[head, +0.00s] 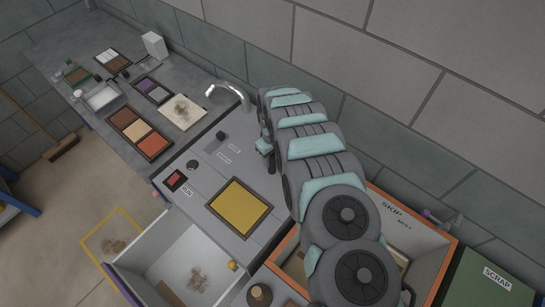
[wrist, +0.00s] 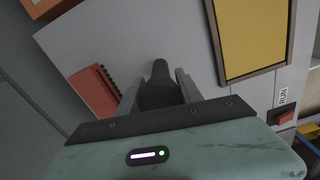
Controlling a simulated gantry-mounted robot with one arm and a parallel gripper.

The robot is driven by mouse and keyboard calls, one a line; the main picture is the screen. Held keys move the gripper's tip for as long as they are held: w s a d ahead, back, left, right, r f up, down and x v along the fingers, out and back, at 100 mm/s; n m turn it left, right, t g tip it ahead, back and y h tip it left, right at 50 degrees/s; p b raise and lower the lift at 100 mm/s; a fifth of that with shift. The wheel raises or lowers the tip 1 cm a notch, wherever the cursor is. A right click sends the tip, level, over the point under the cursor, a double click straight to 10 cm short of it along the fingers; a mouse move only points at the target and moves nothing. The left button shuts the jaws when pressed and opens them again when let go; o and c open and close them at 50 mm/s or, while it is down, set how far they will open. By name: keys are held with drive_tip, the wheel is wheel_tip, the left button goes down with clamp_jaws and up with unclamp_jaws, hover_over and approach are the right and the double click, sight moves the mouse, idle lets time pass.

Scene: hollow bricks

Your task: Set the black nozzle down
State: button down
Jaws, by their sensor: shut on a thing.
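The black nozzle (wrist: 160,90) is a dark, tapered piece between the two grey fingers of my gripper (wrist: 157,82) in the wrist view. The fingers are shut on it, and its narrow end points away from the wrist over the grey console top. In the head view my gripper (head: 269,158) is small and partly hidden at the far end of my arm, above the console's right side. I cannot tell whether the nozzle touches the surface.
A yellow framed panel (head: 240,207) and a red RUN button (head: 176,180) are on the console (head: 205,205). A red item (wrist: 95,92) lies left of the nozzle in the wrist view. A tap (head: 228,92) stands behind; the orange-rimmed SKIP bin (head: 425,225) is at right.

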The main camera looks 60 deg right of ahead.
drive_tip(key=shift+f, duration=0.2)
drive_tip(key=c, duration=0.8)
unclamp_jaws()
drive_tip(key=shift+o, duration=0.2)
drive_tip(key=shift+r, duration=0.1)
wheel_tip(320, 180, up, 12)
drive_tip(key=shift+r, duration=0.1)
